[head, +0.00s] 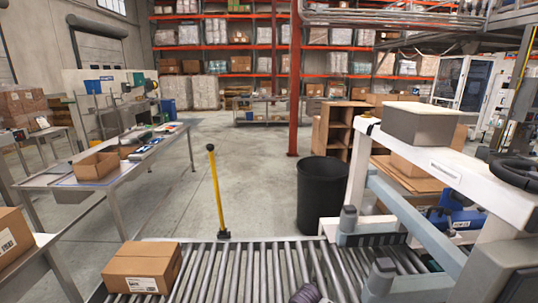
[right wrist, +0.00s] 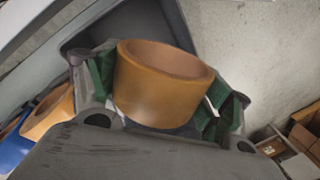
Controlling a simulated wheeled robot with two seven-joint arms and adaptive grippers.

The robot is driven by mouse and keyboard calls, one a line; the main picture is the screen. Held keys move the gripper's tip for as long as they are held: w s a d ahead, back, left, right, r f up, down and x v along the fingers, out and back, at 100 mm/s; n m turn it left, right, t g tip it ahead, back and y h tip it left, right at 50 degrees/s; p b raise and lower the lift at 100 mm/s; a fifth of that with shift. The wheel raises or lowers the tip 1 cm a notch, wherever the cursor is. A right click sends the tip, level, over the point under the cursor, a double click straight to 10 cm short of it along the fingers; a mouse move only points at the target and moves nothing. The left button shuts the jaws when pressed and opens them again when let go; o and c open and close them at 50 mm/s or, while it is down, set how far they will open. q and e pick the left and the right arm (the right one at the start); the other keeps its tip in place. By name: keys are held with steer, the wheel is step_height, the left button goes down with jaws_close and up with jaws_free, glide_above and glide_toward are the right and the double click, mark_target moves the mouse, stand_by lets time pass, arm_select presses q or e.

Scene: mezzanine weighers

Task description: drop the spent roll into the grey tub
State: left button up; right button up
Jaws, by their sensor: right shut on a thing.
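The spent roll (right wrist: 160,85) is a tan-orange ring with a hollow middle, in the right wrist view. My right gripper (right wrist: 160,95) is shut on it, with green finger pads pressing on either side. Behind the roll, at the top, is a dark grey open shape (right wrist: 95,32) with a rim; it looks like a tub, partly hidden by the roll. In the head view a grey tub-like box (head: 417,124) stands on top of the white machine at the right. My left gripper is in neither view.
A roller conveyor (head: 285,265) runs along the front with a cardboard box (head: 143,268) on it. A black round bin (head: 322,195) and a yellow post (head: 216,190) stand beyond it. A steel table (head: 125,168) is at left. Another orange roll (right wrist: 48,112) is near my gripper.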

steer(key=shift+f, duration=0.5)
steer(key=o, duration=1)
steer(key=shift+o, duration=0.2)
steer(key=shift+w+a+r, duration=0.3)
steer(key=shift+r, duration=1.65)
steer(key=shift+w+a+r, duration=0.25)
steer(key=shift+a+r, duration=0.05)
steer(key=shift+r, duration=1.7)
steer(key=shift+w+a+r, duration=0.3)
steer(key=shift+r, duration=1.65)
